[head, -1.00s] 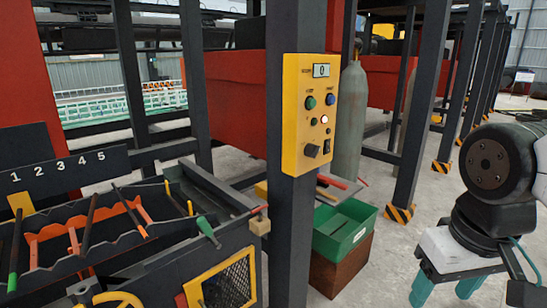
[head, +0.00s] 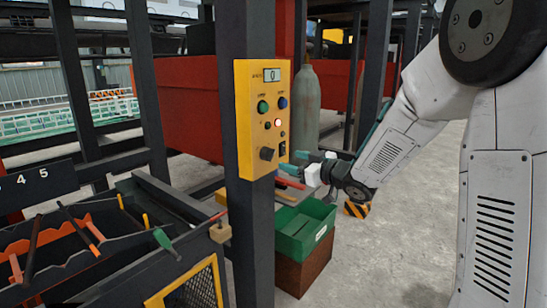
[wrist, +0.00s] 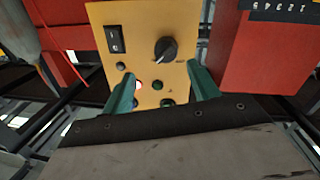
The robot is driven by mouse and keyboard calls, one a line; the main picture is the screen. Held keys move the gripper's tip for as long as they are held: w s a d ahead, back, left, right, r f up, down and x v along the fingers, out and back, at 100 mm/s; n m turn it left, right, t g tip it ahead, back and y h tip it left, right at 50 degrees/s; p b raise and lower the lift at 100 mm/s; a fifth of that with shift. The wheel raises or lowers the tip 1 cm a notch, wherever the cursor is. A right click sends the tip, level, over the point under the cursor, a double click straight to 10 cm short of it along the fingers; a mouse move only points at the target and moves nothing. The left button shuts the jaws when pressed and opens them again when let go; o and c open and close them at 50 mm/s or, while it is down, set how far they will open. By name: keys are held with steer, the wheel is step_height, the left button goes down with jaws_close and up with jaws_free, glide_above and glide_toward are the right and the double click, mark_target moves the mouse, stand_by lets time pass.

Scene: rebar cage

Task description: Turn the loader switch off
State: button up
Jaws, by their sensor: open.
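The yellow control panel (head: 247,140) is mounted on a dark post, with a display reading 0. It carries a black rocker switch (head: 282,148) at its lower right and a black rotary knob (head: 267,154) beside it. I cannot read which control is labelled loader. In the wrist view the panel is upside down, with the rocker switch (wrist: 114,40) at upper left and the knob (wrist: 166,50) right of it. My gripper (wrist: 162,92) is open and empty, its teal fingers apart in front of the panel. In the head view it is right of the panel.
Green and blue buttons and a lit lamp (head: 278,123) are on the panel. A green bin (head: 295,240) on a brown box stands below. A grey gas cylinder (head: 305,105) is behind. A dark rack with tools (head: 60,255) is at left. Open floor lies right.

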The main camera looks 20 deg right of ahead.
mark_target(268, 154)
steer(key=w+a+y, duration=0.1)
steer(key=w+a, duration=0.3)
steer(key=w, duration=0.2)
steer(key=shift+w+a+n, duration=0.25)
steer(key=shift+a+n, duration=0.05)
steer(key=shift+f, duration=0.1)
steer(key=c, duration=1)
